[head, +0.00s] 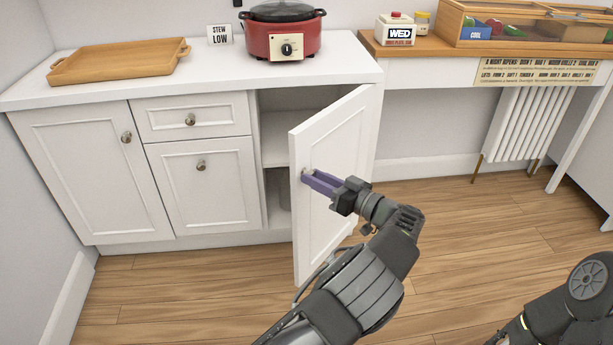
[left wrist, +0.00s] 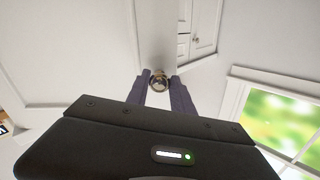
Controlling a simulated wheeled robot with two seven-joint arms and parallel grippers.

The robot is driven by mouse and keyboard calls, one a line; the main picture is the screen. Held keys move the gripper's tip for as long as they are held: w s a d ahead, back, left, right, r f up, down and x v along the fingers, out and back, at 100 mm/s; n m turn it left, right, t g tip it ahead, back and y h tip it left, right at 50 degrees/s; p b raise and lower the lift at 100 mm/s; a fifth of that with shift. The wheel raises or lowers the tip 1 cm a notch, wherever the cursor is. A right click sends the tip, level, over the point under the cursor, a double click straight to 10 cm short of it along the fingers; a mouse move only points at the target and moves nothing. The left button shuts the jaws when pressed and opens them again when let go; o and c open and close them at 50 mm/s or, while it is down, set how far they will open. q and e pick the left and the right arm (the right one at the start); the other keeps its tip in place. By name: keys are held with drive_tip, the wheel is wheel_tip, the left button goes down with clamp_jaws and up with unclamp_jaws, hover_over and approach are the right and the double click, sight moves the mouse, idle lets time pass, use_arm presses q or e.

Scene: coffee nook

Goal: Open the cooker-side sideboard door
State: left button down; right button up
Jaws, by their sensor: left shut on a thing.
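The cooker-side sideboard door (head: 330,195) is a white panelled door below the red cooker (head: 283,32). It stands partly open, swung out toward me from its right side. My left gripper (head: 308,178) is at the door's free edge, shut on its round metal knob. The knob (left wrist: 160,82) shows between the two purple fingers in the left wrist view. The white sideboard (head: 60,98) shows a shelf inside the opening, and the door hides part of the inside. My right gripper is not visible; only part of my right arm is at the lower right.
A wooden tray (head: 120,60) and a "STEW LOW" card (head: 219,34) stand on the sideboard top. A wooden-topped table (head: 470,52) with a crate stands at the right, with a white radiator (head: 520,125) beneath. The wooden floor before the door is clear apart from my arms.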

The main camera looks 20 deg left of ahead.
use_arm(q)
drive_tip(key=shift+d+r, duration=0.1)
drive_tip(key=shift+d, duration=0.1)
drive_tip(key=c, duration=1.1)
unclamp_jaws()
drive_tip(key=v, duration=0.7)
drive_tip(key=shift+d+p, duration=0.4)
drive_tip(key=shift+s, duration=0.15)
drive_tip(key=shift+c, duration=0.3)
